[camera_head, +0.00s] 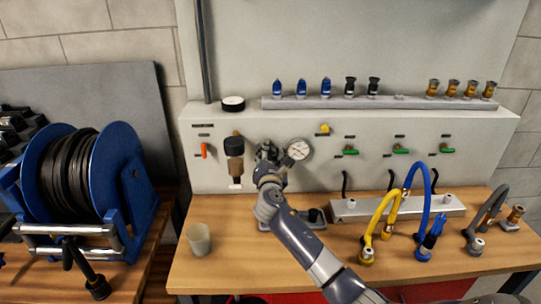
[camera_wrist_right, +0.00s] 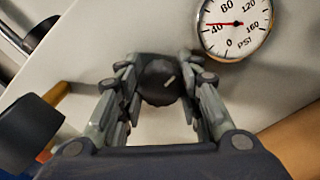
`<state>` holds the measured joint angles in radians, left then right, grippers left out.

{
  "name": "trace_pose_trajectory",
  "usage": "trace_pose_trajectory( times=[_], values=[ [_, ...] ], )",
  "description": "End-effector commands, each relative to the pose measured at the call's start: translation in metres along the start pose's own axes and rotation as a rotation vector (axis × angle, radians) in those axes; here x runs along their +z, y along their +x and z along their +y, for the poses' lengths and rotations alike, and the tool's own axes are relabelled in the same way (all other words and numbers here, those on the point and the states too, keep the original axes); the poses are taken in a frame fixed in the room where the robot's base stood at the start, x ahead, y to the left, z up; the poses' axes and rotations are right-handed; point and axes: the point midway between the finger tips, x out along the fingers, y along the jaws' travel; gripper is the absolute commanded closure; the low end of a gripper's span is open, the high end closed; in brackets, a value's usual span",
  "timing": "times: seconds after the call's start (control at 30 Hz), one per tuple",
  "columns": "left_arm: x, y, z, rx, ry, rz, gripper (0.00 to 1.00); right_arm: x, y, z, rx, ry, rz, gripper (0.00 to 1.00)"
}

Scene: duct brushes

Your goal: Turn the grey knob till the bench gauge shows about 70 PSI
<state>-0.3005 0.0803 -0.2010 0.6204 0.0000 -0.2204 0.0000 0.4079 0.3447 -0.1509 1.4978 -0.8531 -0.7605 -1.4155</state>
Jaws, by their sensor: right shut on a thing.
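The grey knob (camera_wrist_right: 158,82) is dark and round with a pale mark, and sits between the two fingers of my right gripper (camera_wrist_right: 162,88). The right gripper is shut on it; in the head view the gripper (camera_head: 268,158) hides most of the knob. The white gauge (camera_wrist_right: 234,24) is right above the knob's right side in the wrist view, marked in PSI. Its red needle points left, a little past 40 towards 80, roughly 50. The gauge also shows in the head view (camera_head: 299,149), just right of the gripper. My left gripper is not in view.
A filter unit (camera_head: 234,150) and an orange lever (camera_head: 204,151) are left of the gripper on the panel. A yellow button (camera_head: 324,129) and green valves (camera_head: 400,150) are to the right. A cup (camera_head: 198,240) and coloured hoses (camera_head: 378,215) stand on the wooden bench (camera_head: 290,265).

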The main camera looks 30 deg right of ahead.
Motion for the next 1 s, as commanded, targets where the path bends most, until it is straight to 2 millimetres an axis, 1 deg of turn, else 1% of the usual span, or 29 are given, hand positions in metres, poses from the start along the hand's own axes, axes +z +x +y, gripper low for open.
trace_pose_trajectory(
  times=[0.2, 0.5, 0.8, 1.0],
  values=[
    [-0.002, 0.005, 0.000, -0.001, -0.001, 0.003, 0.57, -0.002, 0.000, -0.002, -0.005, 0.196, 0.009, 0.91],
    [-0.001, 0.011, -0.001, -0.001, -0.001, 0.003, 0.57, -0.002, 0.000, -0.002, -0.010, 0.445, 0.018, 0.91],
    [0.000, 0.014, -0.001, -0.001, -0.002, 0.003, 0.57, -0.002, 0.000, -0.002, -0.012, 0.606, 0.025, 0.91],
    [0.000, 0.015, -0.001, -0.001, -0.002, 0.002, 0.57, -0.003, 0.000, -0.002, -0.013, 0.654, 0.027, 0.91]
  ],
)
